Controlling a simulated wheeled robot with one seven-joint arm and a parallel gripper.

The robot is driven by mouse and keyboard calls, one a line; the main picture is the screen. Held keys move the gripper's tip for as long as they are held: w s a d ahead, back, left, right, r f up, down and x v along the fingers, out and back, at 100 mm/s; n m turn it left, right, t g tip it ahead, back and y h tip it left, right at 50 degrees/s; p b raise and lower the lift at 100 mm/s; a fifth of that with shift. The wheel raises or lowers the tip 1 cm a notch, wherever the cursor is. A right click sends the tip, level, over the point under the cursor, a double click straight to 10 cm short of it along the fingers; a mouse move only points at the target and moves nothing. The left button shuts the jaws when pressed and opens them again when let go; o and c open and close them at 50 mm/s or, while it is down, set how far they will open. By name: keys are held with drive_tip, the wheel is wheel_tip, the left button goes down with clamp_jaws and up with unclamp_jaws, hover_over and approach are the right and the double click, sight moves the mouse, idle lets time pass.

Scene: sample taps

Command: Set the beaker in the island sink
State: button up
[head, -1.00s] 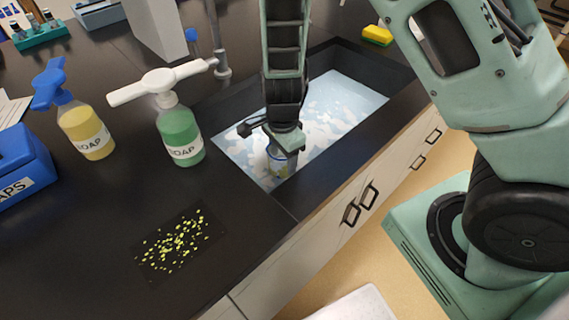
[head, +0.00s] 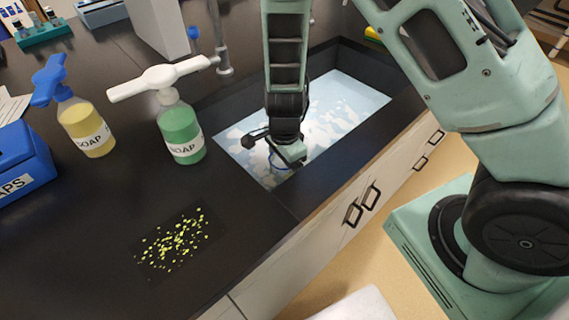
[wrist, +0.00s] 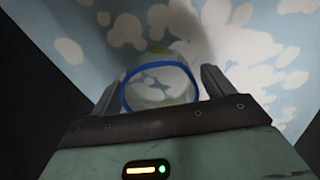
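The island sink (head: 352,98) is a dark-walled basin with a pale blue bottom covered in white, foam-like patches. My gripper (head: 286,163) reaches down inside its near left end. In the wrist view, a clear beaker with a blue rim (wrist: 160,64) stands between the two fingers of my gripper (wrist: 160,85), which appear to touch it on both sides. In the head view, only a bit of the beaker's blue rim (head: 277,166) shows beneath my gripper. The beaker's base is hidden, so I cannot tell whether it touches the sink bottom.
A green soap bottle (head: 180,128) and a yellow soap bottle (head: 86,125) stand on the dark counter left of the sink. A tap (head: 219,45) rises behind it. Yellow-green specks (head: 175,240) lie on a dark patch in front. A yellow sponge (head: 373,33) is behind.

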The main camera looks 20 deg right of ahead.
wheel_tip(320, 180, up, 12)
drive_tip(key=p, duration=0.3)
drive_tip(key=s+a+r+n, duration=0.3)
drive_tip(key=s+r+n, duration=0.4)
drive_tip(key=s+n, duration=0.3)
drive_tip(key=s+a+r+n, duration=0.3)
drive_tip(key=s+r+n, duration=0.4)
drive_tip(key=s+n, duration=0.3)
drive_tip(key=n, duration=0.4)
drive_tip(key=shift+a+y, duration=0.2)
drive_tip(key=shift+y, duration=0.1)
